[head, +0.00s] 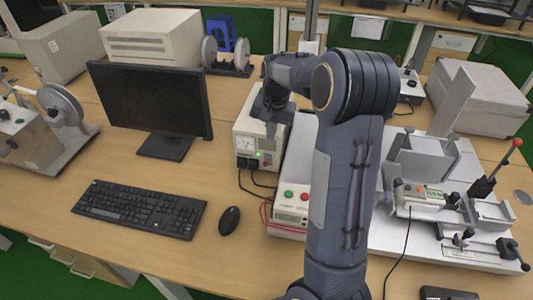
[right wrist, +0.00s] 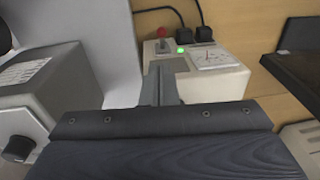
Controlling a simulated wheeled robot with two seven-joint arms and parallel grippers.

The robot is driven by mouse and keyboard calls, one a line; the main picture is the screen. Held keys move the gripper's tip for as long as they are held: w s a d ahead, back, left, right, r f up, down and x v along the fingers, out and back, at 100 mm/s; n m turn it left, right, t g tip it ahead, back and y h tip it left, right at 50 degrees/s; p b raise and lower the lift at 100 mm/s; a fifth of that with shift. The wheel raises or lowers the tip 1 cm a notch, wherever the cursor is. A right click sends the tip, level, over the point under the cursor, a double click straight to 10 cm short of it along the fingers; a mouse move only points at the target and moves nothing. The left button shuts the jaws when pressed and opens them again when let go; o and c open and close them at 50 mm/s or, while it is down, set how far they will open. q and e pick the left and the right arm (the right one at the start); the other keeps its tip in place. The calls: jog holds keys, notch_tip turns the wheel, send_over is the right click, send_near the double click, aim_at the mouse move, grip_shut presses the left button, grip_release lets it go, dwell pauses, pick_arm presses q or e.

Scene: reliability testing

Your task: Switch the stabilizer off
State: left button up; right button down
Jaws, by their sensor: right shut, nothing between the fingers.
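The stabilizer (head: 243,124) is a cream box on the desk, to the right of the monitor, with a dial meter (head: 246,145) and a lit green light (head: 258,155) on its front. In the right wrist view the stabilizer (right wrist: 228,84) shows its meter (right wrist: 213,58), the glowing green light (right wrist: 180,50) and a small red part (right wrist: 162,32). My right gripper (head: 271,130) is over the stabilizer's front right part, fingers together and empty. Its fingers (right wrist: 167,82) hide part of the panel; contact cannot be told. My left gripper is out of view.
The monitor (head: 160,100), keyboard (head: 138,208) and mouse (head: 229,220) are to the left. A device with red and green buttons (head: 291,207) stands in front at the right, beside a metal test rig (head: 430,165). Black plugs (right wrist: 183,36) and cables sit by the stabilizer.

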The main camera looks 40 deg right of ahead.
aim_at(267, 162)
jog(key=f, duration=0.6)
jog(key=w+f, duration=0.1)
jog(key=f, duration=0.3)
jog(key=shift+a+p, duration=0.1)
jog(key=shift+p, duration=0.2)
